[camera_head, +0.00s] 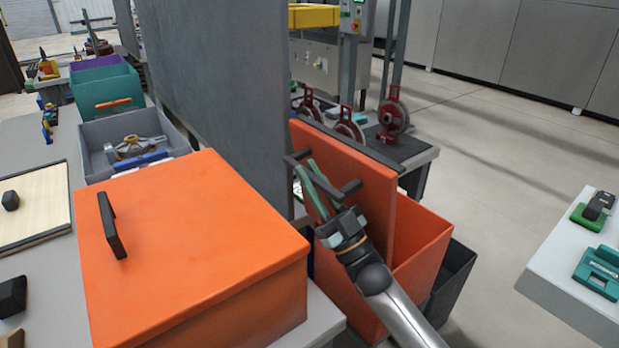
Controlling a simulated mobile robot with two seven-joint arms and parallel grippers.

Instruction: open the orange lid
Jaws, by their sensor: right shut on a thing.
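An orange lid (373,187) stands raised, close to upright, at an orange bin (424,247) right of centre. The bin's interior shows partly open on the right. My right gripper (308,174) is at the lid's near face, its greenish fingers shut on the dark lid handle (347,188). My right arm hides part of the bin's front. A second orange box (200,225) stands at left centre with its lid shut and a black handle on top. My left gripper is not in view.
A grey panel (215,90) rises behind the shut box. A grey bin (95,139) with parts and a teal bin (108,90) stand at left. Red hook devices (393,113) stand behind the lid. A white table (575,265) is at right, with open floor between.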

